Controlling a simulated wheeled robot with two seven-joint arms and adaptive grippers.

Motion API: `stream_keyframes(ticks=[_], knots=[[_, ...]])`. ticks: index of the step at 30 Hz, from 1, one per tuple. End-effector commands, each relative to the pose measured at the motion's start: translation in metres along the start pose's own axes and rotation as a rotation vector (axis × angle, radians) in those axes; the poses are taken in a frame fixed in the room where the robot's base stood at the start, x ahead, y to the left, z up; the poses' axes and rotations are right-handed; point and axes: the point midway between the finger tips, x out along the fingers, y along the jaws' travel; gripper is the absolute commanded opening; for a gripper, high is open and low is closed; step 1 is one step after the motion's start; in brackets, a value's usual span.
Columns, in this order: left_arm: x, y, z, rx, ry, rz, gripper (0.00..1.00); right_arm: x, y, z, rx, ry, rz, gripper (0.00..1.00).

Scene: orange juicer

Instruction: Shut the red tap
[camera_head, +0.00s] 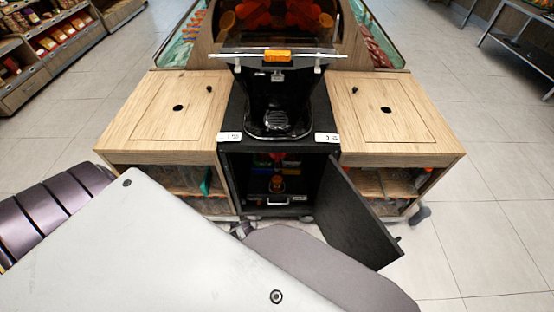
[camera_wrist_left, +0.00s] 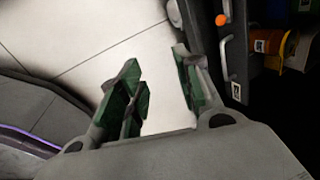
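The orange juicer (camera_head: 268,95) stands in the middle of the head view, above an open black cabinet (camera_head: 227,175). I cannot clearly make out a red tap. A small orange-red part (camera_head: 277,184) shows inside the cabinet, too small to identify. In the left wrist view an orange round part (camera_wrist_left: 222,20) sits by a metal handle (camera_wrist_left: 230,68) at the top right. My left gripper (camera_wrist_left: 160,88) is open and empty, its green-padded fingers apart over the pale floor, left of that handle. In the head view my left arm hides the gripper. My right gripper is in neither view.
The black cabinet door (camera_head: 358,215) hangs open to the right. Wooden counters flank the juicer on the left (camera_head: 150,130) and right (camera_head: 425,135). Dark, partly lit coloured items (camera_wrist_left: 265,48) sit beside the handle in the wrist view. Tiled floor is free at right.

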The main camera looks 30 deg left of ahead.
Motion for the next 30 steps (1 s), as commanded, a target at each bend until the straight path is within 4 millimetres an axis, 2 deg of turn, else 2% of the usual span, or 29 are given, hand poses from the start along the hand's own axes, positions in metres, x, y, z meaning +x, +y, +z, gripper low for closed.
stream_keyframes(ticks=[1, 5, 14, 21, 30], knots=[[0.004, -0.014, -0.004, 0.057, -0.003, -0.026, 0.34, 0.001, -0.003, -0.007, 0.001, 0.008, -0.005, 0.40], [0.000, -0.048, -0.013, 0.207, -0.021, -0.085, 0.34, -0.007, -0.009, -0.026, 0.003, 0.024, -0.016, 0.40], [-0.019, -0.120, -0.035, 0.539, -0.095, -0.219, 0.34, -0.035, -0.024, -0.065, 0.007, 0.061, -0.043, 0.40], [-0.046, -0.170, -0.052, 0.783, -0.184, -0.323, 0.34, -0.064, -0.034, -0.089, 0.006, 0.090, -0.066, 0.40], [-0.088, -0.220, -0.072, 1.060, -0.332, -0.437, 0.34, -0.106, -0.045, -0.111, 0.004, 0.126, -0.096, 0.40]])
